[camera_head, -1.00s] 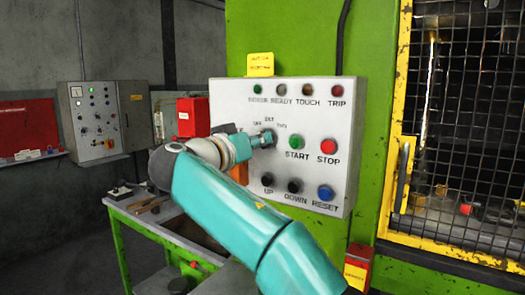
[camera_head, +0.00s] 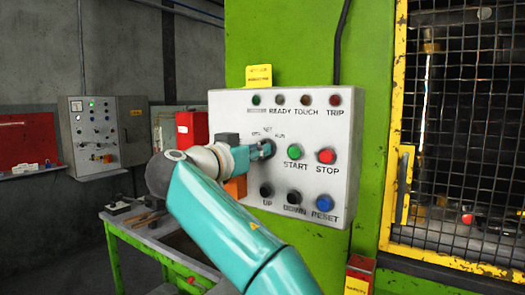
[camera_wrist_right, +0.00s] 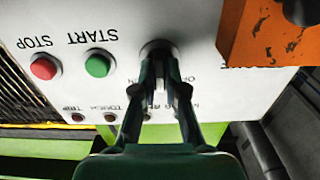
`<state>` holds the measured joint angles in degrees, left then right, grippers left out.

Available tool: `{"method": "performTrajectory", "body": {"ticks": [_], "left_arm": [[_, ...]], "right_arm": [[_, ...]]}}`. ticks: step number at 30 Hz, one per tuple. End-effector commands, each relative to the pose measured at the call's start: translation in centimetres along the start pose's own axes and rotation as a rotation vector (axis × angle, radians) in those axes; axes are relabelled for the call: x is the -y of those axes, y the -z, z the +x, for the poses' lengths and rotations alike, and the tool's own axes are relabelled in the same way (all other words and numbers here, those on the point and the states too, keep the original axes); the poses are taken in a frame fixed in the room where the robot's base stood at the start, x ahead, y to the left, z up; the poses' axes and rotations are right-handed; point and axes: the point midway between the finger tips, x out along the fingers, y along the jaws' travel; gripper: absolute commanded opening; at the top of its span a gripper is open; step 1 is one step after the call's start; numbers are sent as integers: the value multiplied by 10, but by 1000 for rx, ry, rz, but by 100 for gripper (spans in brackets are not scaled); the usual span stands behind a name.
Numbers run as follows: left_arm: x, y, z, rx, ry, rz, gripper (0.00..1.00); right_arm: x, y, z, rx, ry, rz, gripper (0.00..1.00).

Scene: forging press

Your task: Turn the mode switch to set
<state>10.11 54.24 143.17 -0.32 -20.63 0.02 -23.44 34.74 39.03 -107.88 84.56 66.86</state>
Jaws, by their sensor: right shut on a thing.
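The mode switch (camera_head: 268,148) is a dark rotary knob on the light grey control panel (camera_head: 230,110), under lettering that includes SET. My right gripper (camera_head: 262,150) reaches it from the left and is shut on it, hiding most of the knob. In the right wrist view the two fingers (camera_wrist_right: 160,90) close around the knob, whose dark round base (camera_wrist_right: 158,46) shows just past the fingertips. The knob's pointing direction cannot be made out. My left gripper is not in view.
Green START (camera_head: 294,152) and red STOP (camera_head: 326,156) buttons sit right of the switch. UP, DOWN and blue RESET (camera_head: 325,203) buttons are below. An orange block (camera_head: 236,187) juts out beside my gripper. A mesh guard (camera_head: 465,120) stands at the right.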

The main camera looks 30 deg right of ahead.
Motion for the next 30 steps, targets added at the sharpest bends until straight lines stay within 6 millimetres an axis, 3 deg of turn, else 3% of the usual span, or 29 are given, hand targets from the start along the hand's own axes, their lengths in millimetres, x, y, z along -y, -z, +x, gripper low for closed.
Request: {"method": "performTrajectory", "body": {"ticks": [1,5,20,26,30], "left_arm": [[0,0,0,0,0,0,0],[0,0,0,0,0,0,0],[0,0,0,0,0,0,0],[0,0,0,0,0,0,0],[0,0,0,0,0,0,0]], "right_arm": [[4,-6,-1,8,5,-9,15],[4,-5,0,8,5,-8,36],[1,-1,-5,4,2,-2,36],[3,-2,-31,3,7,-4,36],[4,-2,-60,4,8,-5,36]]}}
